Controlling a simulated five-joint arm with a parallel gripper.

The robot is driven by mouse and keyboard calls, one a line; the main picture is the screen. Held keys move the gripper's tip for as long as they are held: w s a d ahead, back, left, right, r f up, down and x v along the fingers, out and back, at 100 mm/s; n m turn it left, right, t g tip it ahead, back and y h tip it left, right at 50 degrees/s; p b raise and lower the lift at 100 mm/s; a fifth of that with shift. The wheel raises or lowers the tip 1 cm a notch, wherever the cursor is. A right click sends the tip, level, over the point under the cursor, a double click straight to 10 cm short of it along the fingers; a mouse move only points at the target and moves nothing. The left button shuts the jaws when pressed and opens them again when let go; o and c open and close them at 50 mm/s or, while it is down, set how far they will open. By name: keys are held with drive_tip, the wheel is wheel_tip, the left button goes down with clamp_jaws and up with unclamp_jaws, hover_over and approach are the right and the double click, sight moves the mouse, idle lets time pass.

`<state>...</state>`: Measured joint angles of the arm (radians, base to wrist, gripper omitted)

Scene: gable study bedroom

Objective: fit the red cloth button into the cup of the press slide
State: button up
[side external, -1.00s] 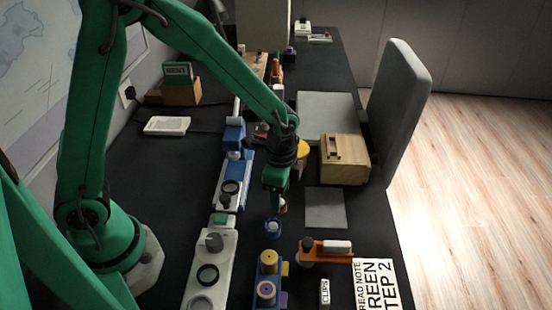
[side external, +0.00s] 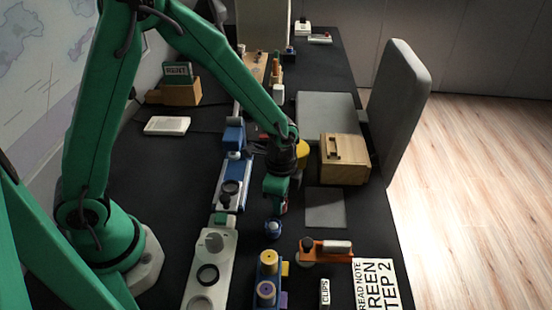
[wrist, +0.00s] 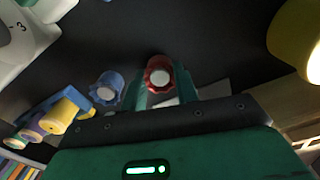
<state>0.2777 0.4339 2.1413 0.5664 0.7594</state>
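The red cloth button (wrist: 158,76), scalloped with a pale centre, stands between my gripper's green fingertips (wrist: 162,88) in the wrist view. In the side view only a bit of the red button (side external: 284,208) shows beside the finger. My gripper (side external: 276,204) points down, low over the dark desk, and looks open around the button; contact is unclear. The blue press (side external: 230,192), with a dark ring at its near end, stands to the left. I take this as the press with the slide; its cup's inside cannot be made out.
A blue scalloped button (wrist: 106,88) stands close beside my gripper. A white device (side external: 210,268) with a black ring lies left; a blue holder (side external: 268,279) with purple and yellow parts stands nearer. A wooden box (side external: 344,160) and grey mat (side external: 325,207) lie right.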

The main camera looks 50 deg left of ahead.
drive_tip(key=shift+c, duration=1.3)
drive_tip(key=shift+r, duration=0.7)
drive_tip(key=r, duration=0.3)
drive_tip(key=shift+s+d, duration=0.15)
drive_tip(key=shift+d, duration=0.05)
drive_tip(key=s+d+r, duration=0.6)
drive_tip(key=s+d, duration=0.1)
drive_tip(key=s, duration=0.1)
drive_tip(key=shift+s+d+r, duration=0.15)
drive_tip(key=shift+d+r, duration=0.15)
drive_tip(key=s+a+r+n, duration=0.1)
drive_tip(key=a+n, duration=0.4)
drive_tip(key=n, duration=0.4)
drive_tip(key=s+a+r+n, duration=0.1)
drive_tip(key=a+n, duration=0.3)
drive_tip(key=n, duration=0.5)
drive_tip(key=shift+s+a+r+n, duration=0.3)
drive_tip(key=shift+s+a, duration=0.1)
drive_tip(key=shift+s, duration=0.05)
